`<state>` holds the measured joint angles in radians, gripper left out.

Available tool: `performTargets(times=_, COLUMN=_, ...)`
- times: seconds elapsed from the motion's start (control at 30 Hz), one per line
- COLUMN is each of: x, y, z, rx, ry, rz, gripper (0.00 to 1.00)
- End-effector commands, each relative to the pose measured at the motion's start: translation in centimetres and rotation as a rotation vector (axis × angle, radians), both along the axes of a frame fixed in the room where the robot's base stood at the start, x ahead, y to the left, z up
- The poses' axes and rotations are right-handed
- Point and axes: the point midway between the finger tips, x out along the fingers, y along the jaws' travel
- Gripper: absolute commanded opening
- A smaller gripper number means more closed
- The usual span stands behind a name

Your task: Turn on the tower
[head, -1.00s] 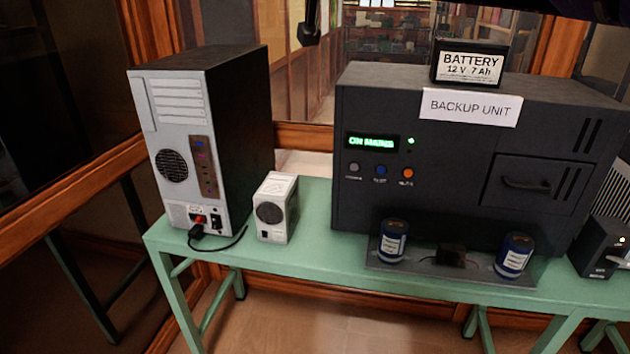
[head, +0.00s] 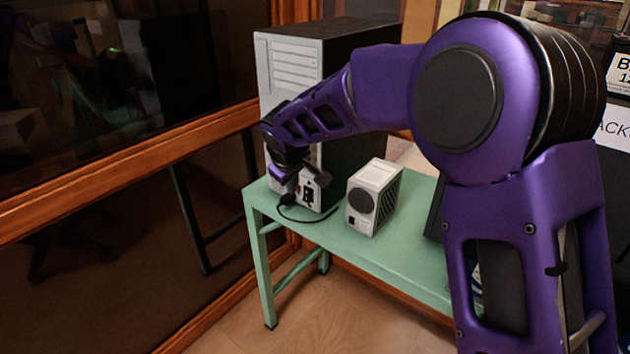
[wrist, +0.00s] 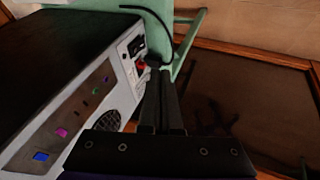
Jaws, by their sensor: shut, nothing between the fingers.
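The tower (head: 282,72) stands upright at the left end of the green table, with a light grey panel and black sides. It also shows in the wrist view (wrist: 55,45), turned on its side. Near its low edge are a small red part (wrist: 141,66) and a black switch or socket (wrist: 136,46). A black cable (head: 315,219) runs from its bottom. My gripper (head: 291,184) is shut and empty, close in front of the tower's lower panel. In the wrist view its fingertips (wrist: 161,73) lie beside the red part; whether they touch it I cannot tell.
A small grey box (head: 375,195) stands right of the tower on the green table (head: 352,242). My arm hides most of the dark backup unit at right. A dark glass wall with a wooden rail (head: 140,157) lies to the left.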

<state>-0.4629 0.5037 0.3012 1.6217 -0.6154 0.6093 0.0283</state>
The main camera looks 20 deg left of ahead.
Motion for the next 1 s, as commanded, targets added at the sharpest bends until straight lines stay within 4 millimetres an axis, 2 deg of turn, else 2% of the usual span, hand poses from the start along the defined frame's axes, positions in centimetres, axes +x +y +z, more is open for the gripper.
performTargets(times=0.27, x=0.0, y=0.2, z=0.2, rx=0.003, ry=-0.003, rz=0.002, gripper=0.00)
performTargets(times=0.43, x=0.4, y=0.3, z=-0.5, rx=0.003, ry=-0.003, rz=0.002, gripper=0.00)
performTargets(times=0.57, x=1.3, y=0.6, z=-2.4, rx=0.002, ry=-0.001, rz=0.002, gripper=0.00)
performTargets(times=0.9, x=4.8, y=1.8, z=-8.6, rx=0.003, ry=-0.001, rz=0.003, gripper=0.00)
performTargets(times=1.0, x=6.4, y=1.1, z=-9.0, rx=0.004, ry=-0.004, rz=-0.001, gripper=0.00)
